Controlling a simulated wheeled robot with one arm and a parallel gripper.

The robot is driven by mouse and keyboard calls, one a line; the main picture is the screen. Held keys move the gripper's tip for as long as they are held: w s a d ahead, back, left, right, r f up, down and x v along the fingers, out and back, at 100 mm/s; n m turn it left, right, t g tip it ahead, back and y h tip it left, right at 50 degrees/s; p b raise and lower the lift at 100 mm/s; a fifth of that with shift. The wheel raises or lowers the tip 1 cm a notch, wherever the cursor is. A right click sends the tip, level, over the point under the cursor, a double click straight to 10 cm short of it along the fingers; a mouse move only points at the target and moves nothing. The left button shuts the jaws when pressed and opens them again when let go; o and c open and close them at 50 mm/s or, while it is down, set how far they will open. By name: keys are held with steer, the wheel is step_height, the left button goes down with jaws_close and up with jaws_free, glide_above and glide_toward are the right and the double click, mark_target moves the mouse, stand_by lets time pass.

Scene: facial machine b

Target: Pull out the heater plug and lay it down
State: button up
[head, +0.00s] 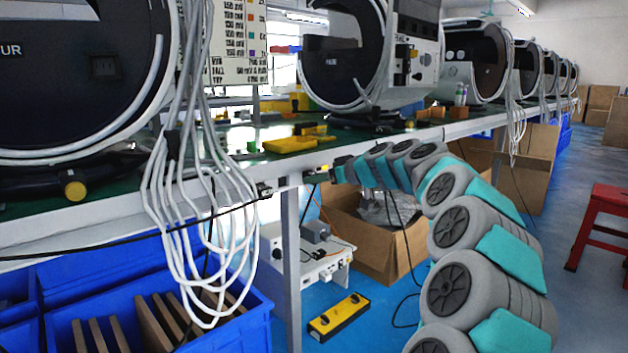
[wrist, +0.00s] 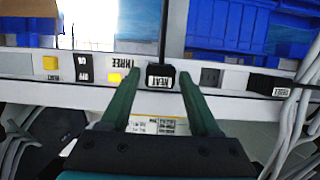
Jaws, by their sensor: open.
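The heater plug (wrist: 160,77) is a black block marked HEAT, its lettering upside down in the wrist view. It sits on the white rail along the table edge, with a black cable running up the picture from it. My gripper (wrist: 159,75) is open, with one green finger on each side of the plug. Small gaps seem to show at both sides; contact cannot be told. In the head view my gripper (head: 330,174) is at the table's front edge, and the dark plug (head: 314,177) shows small just left of it.
Another black plug (wrist: 268,85) and an empty-looking dark socket (wrist: 211,77) share the rail, with yellow and black switches on the other side. White cables (head: 200,230) hang in front of the table at left. Blue crates (head: 235,325) and a cardboard box (head: 375,250) stand below.

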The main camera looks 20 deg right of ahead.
steer(key=shift+c, duration=0.3)
steer(key=c, duration=0.9)
jaws_close()
